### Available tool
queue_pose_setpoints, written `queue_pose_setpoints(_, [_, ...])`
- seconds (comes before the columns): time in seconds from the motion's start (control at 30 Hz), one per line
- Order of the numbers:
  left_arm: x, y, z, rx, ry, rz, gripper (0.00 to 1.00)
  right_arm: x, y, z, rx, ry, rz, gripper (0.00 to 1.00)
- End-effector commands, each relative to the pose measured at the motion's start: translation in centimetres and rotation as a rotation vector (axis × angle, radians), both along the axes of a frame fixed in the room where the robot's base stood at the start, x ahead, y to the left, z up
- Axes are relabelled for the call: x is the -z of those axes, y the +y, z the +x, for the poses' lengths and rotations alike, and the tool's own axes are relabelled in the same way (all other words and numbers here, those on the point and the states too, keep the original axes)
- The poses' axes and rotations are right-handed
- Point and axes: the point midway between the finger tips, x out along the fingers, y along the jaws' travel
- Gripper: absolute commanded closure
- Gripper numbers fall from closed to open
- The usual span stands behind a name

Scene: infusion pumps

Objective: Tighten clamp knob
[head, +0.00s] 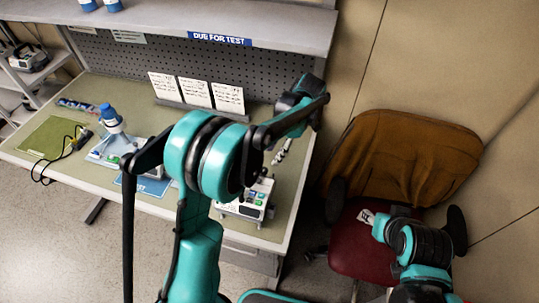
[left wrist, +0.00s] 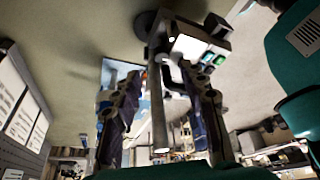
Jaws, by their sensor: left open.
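The infusion pump (head: 247,198) with green buttons stands on the bench, partly behind my left arm. In the left wrist view, the pump (left wrist: 192,45) shows at the top with a pale screen and buttons. A grey pole (left wrist: 159,110) beside it runs between the two fingers of my open left gripper (left wrist: 160,135). A dark curved part (left wrist: 174,78) sits beside the pole; I cannot tell whether it belongs to the clamp. The clamp knob cannot be made out clearly. In the head view, the left gripper (head: 281,153) is above and behind the pump. I see no contact clearly.
A blue-capped bottle (head: 111,118) and a blue mat (head: 142,187) are to the left on the bench. A green mat (head: 48,138) and a dark cable lie farther left. White cards (head: 197,92) stand at the back. A chair (head: 400,165) is right of the bench, near my right arm.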

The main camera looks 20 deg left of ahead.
Motion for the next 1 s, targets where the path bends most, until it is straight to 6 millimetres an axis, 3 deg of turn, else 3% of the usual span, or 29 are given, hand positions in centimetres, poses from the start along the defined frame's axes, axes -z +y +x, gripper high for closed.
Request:
queue_pose_setpoints(0.4, [5.7,2.0,-1.2,0.0,0.0,0.0,0.57,0.7,0.0,0.0,0.0,0.0,0.0,0.6])
queue_pose_setpoints(0.6, [6.9,2.5,-1.5,0.0,0.0,0.0,0.57,0.8,0.0,0.0,0.0,0.0,0.0,0.6])
queue_pose_setpoints(0.83, [6.9,2.5,-1.5,0.001,0.0,0.0,0.57,0.8,0.0,0.0,0.0,0.0,0.0,0.6])
queue_pose_setpoints(0.87, [6.9,2.5,-1.5,0.001,0.0,0.0,0.63,0.8,0.0,0.0,0.0,0.0,0.0,0.6])
queue_pose_setpoints(1.0, [6.9,2.5,-1.5,0.001,0.0,0.0,1.0,0.8,0.0,0.0,0.0,0.0,0.0,0.6])
